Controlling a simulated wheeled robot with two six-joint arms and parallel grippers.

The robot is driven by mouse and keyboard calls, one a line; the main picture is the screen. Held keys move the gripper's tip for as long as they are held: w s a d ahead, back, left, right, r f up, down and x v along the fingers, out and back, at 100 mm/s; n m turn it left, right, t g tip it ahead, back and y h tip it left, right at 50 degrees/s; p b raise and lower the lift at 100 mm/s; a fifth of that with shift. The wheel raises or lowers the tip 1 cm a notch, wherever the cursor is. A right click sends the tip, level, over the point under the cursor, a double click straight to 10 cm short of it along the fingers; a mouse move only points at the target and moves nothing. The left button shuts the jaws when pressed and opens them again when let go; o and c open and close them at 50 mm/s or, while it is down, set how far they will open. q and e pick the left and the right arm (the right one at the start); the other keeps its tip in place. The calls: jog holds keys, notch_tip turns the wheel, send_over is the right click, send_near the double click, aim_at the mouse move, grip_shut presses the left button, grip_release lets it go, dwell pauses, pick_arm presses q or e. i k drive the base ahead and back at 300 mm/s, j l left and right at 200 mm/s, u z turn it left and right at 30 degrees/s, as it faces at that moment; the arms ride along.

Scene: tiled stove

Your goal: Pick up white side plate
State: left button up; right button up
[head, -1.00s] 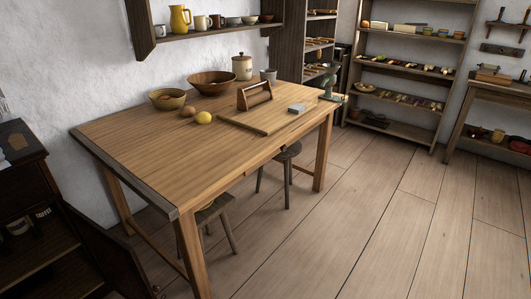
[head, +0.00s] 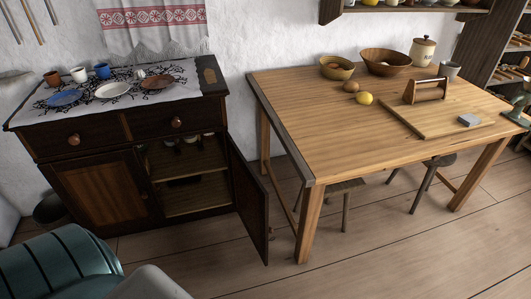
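A white side plate (head: 113,90) lies on the patterned cloth on top of the dark wooden cabinet (head: 98,128) at the left of the head view. A blue plate (head: 65,98) lies to its left and a brown plate (head: 158,82) to its right. A brown cup, a white cup (head: 78,74) and a blue cup (head: 102,71) stand behind the plates. Neither of my grippers is in view.
The cabinet's right door (head: 250,198) hangs open toward the room. A wooden table (head: 340,130) with bowls, a lemon and a board stands at the right. A green, ribbed rounded object (head: 55,265) is at the lower left. Floor in front is clear.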

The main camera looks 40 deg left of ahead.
aim_at(112, 91)
jog(key=u, duration=0.4)
jog(key=i+u, duration=0.1)
jog(key=u, duration=0.65)
jog(key=i+l+u, duration=0.1)
jog(key=u, duration=0.3)
jog(key=i+l+u, duration=0.45)
jog(key=l, duration=0.3)
jog(key=l+u, duration=0.25)
jog(key=l, duration=0.15)
jog(key=i+l+u, duration=0.2)
jog(key=l, duration=0.25)
jog(key=l+u, duration=0.25)
jog(key=l, duration=0.15)
jog(key=k+l, duration=0.55)
jog(key=l, duration=0.2)
